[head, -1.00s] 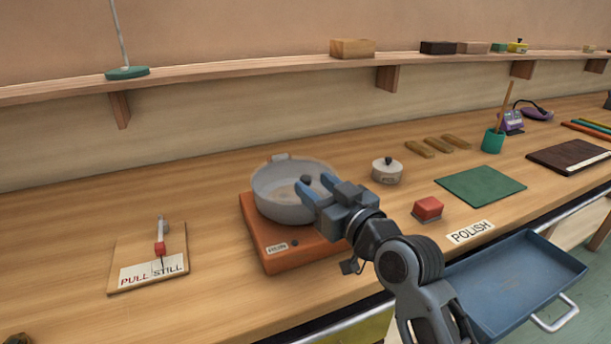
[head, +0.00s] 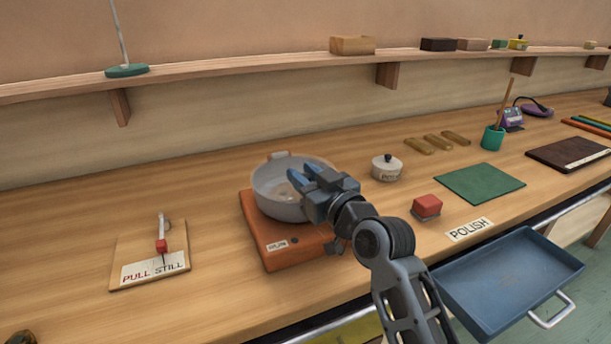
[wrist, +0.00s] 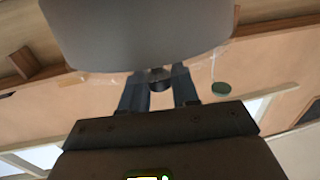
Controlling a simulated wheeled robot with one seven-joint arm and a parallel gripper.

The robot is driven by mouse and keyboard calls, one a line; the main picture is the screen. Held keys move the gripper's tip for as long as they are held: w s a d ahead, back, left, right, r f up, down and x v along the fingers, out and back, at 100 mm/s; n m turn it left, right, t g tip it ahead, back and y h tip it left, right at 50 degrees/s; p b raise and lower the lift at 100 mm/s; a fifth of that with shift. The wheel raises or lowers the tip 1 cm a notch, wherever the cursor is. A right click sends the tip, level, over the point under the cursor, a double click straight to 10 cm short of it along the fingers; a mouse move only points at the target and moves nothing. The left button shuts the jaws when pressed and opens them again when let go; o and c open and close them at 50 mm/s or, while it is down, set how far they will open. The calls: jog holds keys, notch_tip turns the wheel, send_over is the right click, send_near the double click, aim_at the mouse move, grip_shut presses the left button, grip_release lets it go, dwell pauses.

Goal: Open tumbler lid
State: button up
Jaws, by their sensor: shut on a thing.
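The tumbler is a round grey drum (head: 272,204) on an orange base (head: 254,226) at the middle of the bench. A clear, see-through lid (head: 318,163) covers its top; its edge also shows in the wrist view (wrist: 110,78). My gripper (head: 296,180) is over the tumbler, reaching in from the right. In the wrist view the fingers (wrist: 159,84) are shut on the lid's dark knob (wrist: 158,74), below the grey drum (wrist: 140,35) in that picture. The fingers hide the knob in the head view. I cannot tell whether the lid is raised.
A small white lidded pot (head: 387,170) and a red block (head: 427,206) stand right of the tumbler. A PULL STILL board (head: 125,262) with a lever lies left. An open blue drawer (head: 500,280) juts out at front right. Bench between board and tumbler is clear.

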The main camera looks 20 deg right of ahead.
grip_shut()
